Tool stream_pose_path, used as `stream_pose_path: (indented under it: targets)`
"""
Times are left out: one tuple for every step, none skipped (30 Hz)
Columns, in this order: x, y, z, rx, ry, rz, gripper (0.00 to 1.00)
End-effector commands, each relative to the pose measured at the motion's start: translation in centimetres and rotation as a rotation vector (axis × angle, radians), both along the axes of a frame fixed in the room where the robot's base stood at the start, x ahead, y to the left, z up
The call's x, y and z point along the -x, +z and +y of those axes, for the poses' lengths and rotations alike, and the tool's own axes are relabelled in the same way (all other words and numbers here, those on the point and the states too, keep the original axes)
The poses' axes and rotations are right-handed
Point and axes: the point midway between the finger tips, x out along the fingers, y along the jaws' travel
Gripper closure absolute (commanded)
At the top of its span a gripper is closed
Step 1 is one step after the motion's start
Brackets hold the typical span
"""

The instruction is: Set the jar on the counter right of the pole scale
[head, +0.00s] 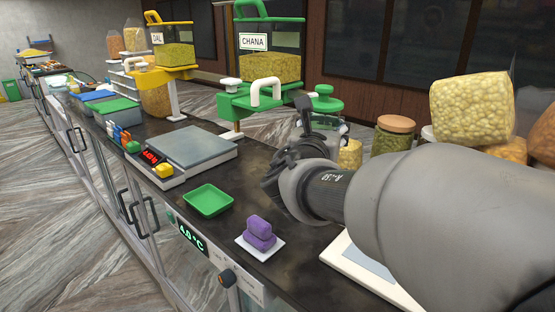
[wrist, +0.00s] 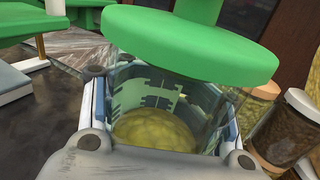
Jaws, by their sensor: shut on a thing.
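My gripper (head: 300,165) is shut around a clear jar with a wide green lid (head: 326,103) and yellow contents. In the wrist view the jar (wrist: 155,130) stands between the fingers, its green lid filling the top. My gripper hides much of the jar in the head view, and I cannot tell whether its base touches the counter. A scale (head: 188,146) with a grey platform and a red display sits on the dark counter (head: 240,180), left of my gripper. I see no clear pole on it.
A green tray (head: 208,200) and a white plate with purple blocks (head: 259,233) lie near the front edge. Dispensers marked DAL (head: 173,55) and CHANA (head: 268,65) stand behind. Several filled jars (head: 392,138) crowd the right. A bare strip lies between scale and gripper.

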Motion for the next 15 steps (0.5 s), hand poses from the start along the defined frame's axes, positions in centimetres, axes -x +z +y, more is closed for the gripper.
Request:
stream_pose_path:
  targets:
    - [0.0,-2.0,0.0,0.004,-0.001,0.004,1.00]
    - [0.0,-2.8,0.0,0.003,0.000,0.004,1.00]
    - [-0.1,-3.8,0.0,0.003,0.000,0.002,1.00]
    - [0.0,-4.6,0.0,0.003,-0.001,0.002,1.00]
    - [-0.1,-5.4,0.0,0.003,0.000,0.003,1.00]
    - [-0.1,-6.4,0.0,0.002,0.000,0.002,1.00]
    - [0.0,-7.2,0.0,0.003,-0.001,0.002,1.00]
    - [-0.1,-7.9,0.0,0.003,0.000,0.002,1.00]
    - [-0.1,-8.8,0.0,0.002,-0.001,0.002,1.00]
    - [-0.1,-9.5,0.0,0.003,-0.001,0.001,1.00]
    - [-0.1,-10.1,0.0,0.003,0.000,0.002,1.00]
    - [0.0,-10.8,0.0,0.002,-0.001,0.001,1.00]
    - [0.0,-11.2,0.0,0.001,-0.001,-0.001,1.00]
    - [0.0,-11.6,0.0,0.003,0.000,-0.001,1.00]
    - [-0.1,-12.0,0.0,0.002,0.000,-0.002,1.00]
